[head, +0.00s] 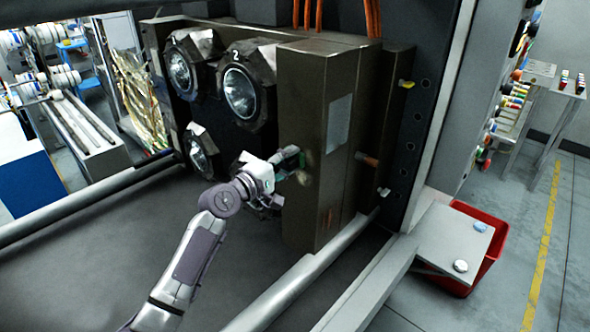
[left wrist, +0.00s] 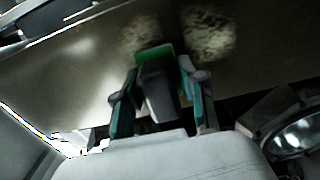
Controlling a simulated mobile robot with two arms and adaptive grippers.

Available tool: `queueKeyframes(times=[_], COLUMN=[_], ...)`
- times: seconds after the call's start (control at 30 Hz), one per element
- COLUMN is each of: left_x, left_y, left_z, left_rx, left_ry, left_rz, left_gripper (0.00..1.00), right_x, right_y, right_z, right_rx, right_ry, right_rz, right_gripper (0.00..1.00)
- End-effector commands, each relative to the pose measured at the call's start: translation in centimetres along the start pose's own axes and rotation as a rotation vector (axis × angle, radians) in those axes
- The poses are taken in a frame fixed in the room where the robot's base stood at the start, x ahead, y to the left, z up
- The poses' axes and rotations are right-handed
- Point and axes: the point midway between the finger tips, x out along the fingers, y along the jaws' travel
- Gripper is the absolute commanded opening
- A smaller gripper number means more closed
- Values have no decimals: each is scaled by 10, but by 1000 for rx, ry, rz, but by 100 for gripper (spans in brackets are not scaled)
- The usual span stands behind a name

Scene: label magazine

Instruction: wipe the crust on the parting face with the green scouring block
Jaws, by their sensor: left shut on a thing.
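The parting face (head: 300,105) is the tall brown-grey metal side of the mould block in the head view; it also fills the upper part of the left wrist view (left wrist: 60,85). Two mottled, pale crust patches show on it in the left wrist view, one right of the block (left wrist: 208,33) and a fainter one behind it (left wrist: 139,30). My left gripper (head: 295,165) is at this face, its teal fingers shut on the scouring block (left wrist: 154,57), which has a green pad and a dark grey body. The pad is at or close to the face; I cannot tell if it touches. My right gripper is not in view.
Dark octagonal units with round glass-like fronts (head: 242,92) stand left of the face. A grey tie bar (head: 295,285) runs low in front. Orange hoses hang above.

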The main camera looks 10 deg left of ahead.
Motion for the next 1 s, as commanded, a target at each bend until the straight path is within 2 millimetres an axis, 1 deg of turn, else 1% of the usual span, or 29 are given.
queueKeyframes(times=[0.03, 0.13, 0.5, 0.57, 1.0], left_x=[0, 1, -1, -5, -49], left_y=[-3, -1, 1, 2, 1], left_z=[-7, -14, -16, -16, -15], left_rx=[3, 3, 1, 2, 1], left_ry=[5, 5, 4, 4, 3], left_rz=[3, 3, 2, 2, 1], left_gripper=[13, 13, 13, 13, 13], right_x=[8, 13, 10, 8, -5], right_y=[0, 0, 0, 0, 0], right_z=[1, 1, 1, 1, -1], right_rx=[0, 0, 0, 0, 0], right_ry=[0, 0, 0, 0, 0], right_rz=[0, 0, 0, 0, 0], right_gripper=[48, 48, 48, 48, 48])
